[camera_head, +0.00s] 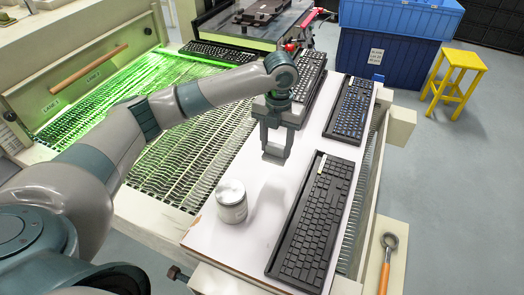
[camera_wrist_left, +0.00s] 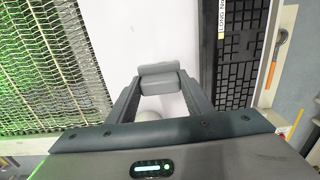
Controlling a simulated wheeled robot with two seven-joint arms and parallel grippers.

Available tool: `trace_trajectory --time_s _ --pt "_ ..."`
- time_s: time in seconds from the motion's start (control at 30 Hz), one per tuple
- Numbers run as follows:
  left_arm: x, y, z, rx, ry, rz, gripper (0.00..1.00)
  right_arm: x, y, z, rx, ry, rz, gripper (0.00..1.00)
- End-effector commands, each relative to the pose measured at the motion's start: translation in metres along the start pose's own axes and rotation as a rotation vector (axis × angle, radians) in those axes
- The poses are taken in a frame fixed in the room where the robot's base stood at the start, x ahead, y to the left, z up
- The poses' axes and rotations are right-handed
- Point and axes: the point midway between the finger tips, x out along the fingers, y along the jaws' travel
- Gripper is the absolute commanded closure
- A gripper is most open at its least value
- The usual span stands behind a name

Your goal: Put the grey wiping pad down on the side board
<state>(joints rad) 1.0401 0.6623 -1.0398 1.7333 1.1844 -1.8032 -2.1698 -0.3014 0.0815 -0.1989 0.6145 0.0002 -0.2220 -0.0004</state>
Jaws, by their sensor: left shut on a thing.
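My left gripper (camera_head: 276,148) hangs over the middle of the white side board (camera_head: 260,222), fingers pointing down. It is shut on the grey wiping pad (camera_head: 275,153), which shows as a small block between the fingertips. In the left wrist view the pad (camera_wrist_left: 160,78) sits across the gap between the two fingers of the left gripper (camera_wrist_left: 162,84), with white board around it. I cannot tell whether the pad touches the board. My right gripper is not in view.
A black keyboard (camera_head: 314,225) lies right of the gripper, with another (camera_head: 351,108) and a third (camera_head: 308,78) farther back. The green-lit wire mesh (camera_head: 165,165) lies left. Bare board surrounds the pad.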

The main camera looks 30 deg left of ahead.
Motion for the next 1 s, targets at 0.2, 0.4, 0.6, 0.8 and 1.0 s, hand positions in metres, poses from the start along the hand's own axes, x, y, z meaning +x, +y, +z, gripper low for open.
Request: trace_trajectory --time_s 0.2,0.4,0.6,0.8,1.0 --pt "0.022 0.040 0.005 -0.003 0.002 0.002 0.85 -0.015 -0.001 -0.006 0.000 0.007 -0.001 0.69" --pt "0.034 0.057 0.009 0.000 0.000 0.001 0.85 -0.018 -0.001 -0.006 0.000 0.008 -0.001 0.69" --pt "0.035 0.058 0.009 0.001 -0.001 0.000 0.85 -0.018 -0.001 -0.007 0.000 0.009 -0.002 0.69" --pt "0.037 0.058 0.009 0.001 0.000 0.000 0.85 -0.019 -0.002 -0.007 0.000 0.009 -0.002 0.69" --pt "0.056 0.058 0.008 0.002 0.003 0.001 0.85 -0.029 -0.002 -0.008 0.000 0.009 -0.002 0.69"
